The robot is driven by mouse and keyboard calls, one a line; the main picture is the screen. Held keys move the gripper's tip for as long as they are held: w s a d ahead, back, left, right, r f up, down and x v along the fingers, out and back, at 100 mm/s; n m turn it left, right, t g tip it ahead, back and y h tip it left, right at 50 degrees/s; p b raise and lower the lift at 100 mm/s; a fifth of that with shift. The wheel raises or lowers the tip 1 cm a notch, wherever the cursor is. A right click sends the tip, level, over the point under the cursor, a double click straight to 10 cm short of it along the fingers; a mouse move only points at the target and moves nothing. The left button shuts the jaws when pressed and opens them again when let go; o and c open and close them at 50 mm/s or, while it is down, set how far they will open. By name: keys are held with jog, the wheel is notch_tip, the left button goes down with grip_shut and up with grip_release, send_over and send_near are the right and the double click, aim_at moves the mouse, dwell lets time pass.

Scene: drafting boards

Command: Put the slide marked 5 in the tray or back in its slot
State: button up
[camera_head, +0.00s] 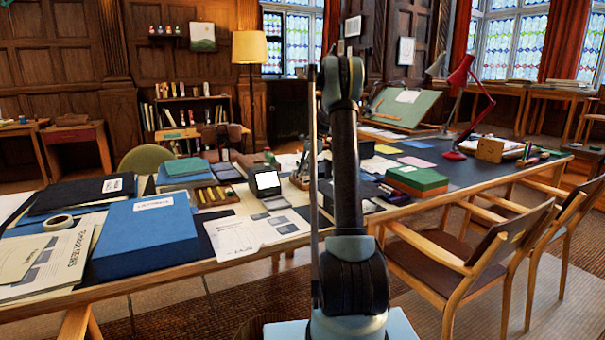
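I cannot make out a slide marked 5; any numbers are too small to read from here. A wooden rack with several slots (216,197) lies on the long table, left of centre. Just right of it stands a small dark viewer with a bright white screen (266,181), with small grey pieces (276,203) in front of it. I cannot tell which thing is the tray. My arm rises upright through the middle of the view and hides part of the table behind it. My gripper does not show.
The long table (240,257) is crowded. A blue box (146,240), tape roll (58,222) and papers (250,232) lie left; a green box (416,178) and red lamp (461,75) stand right. Wooden chairs (470,255) stand at the table's near right side.

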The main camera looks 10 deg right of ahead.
dwell(0.3)
jog(key=v, duration=1.2)
